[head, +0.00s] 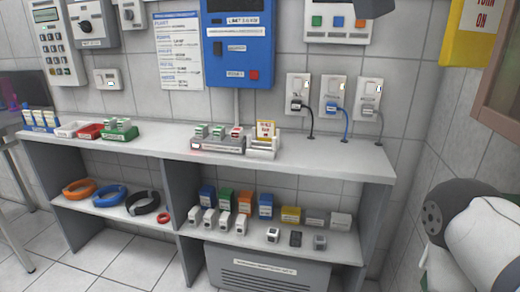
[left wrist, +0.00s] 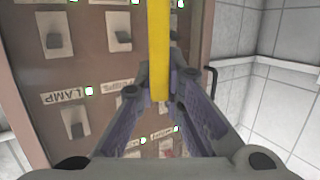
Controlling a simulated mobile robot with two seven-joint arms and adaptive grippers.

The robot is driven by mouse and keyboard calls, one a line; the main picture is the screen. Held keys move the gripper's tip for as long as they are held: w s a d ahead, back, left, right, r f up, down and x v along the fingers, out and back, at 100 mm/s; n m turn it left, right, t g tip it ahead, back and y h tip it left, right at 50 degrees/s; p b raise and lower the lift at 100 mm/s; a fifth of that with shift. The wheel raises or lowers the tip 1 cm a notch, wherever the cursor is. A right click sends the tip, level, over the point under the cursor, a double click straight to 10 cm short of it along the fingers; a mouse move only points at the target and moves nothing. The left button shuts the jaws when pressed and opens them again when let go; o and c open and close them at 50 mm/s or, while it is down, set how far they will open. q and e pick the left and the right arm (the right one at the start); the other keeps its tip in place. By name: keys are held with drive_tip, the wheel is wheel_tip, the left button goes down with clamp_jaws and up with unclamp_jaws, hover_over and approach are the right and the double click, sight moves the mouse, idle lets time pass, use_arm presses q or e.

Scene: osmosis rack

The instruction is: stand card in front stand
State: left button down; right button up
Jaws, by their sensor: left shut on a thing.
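In the left wrist view my left gripper (left wrist: 160,100) is shut on a yellow card-like piece (left wrist: 159,50), seen nearly edge-on and running up out of the picture. A brown panel with switches is behind it. In the head view a small white stand (head: 262,148) on the counter holds an upright card (head: 265,130) with a yellow border and red lettering. My left gripper cannot be made out in the head view. My right gripper is not in view.
The grey counter (head: 330,161) also bears a labelled rack (head: 218,146) and small trays. Shelves below hold cable coils and small boxes. A yellow sign reading "TURN ON" (head: 478,22) is at top right. The switch panel (left wrist: 75,60) has a LAMP label. The counter's right end is clear.

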use_arm(q)
drive_tip(key=w+a+f+n+t+y, duration=0.6)
drive_tip(key=w+a+f+n+t, duration=0.25)
drive_tip(key=w+a+f, duration=0.8)
drive_tip(key=s+a+f+n+t+y, duration=0.15)
drive_tip(key=a+f+n+y, duration=0.35)
drive_tip(key=a+f, duration=0.8)
drive_tip(key=s+a+f+n+t+y, duration=0.1)
drive_tip(key=s+a+f+y, duration=0.2)
drive_tip(key=a, duration=0.6)
drive_tip(key=s+y, duration=0.1)
drive_tip(key=s, duration=0.1)
drive_tip(key=shift+s+a, duration=0.2)
drive_tip(key=shift+s, duration=0.2)
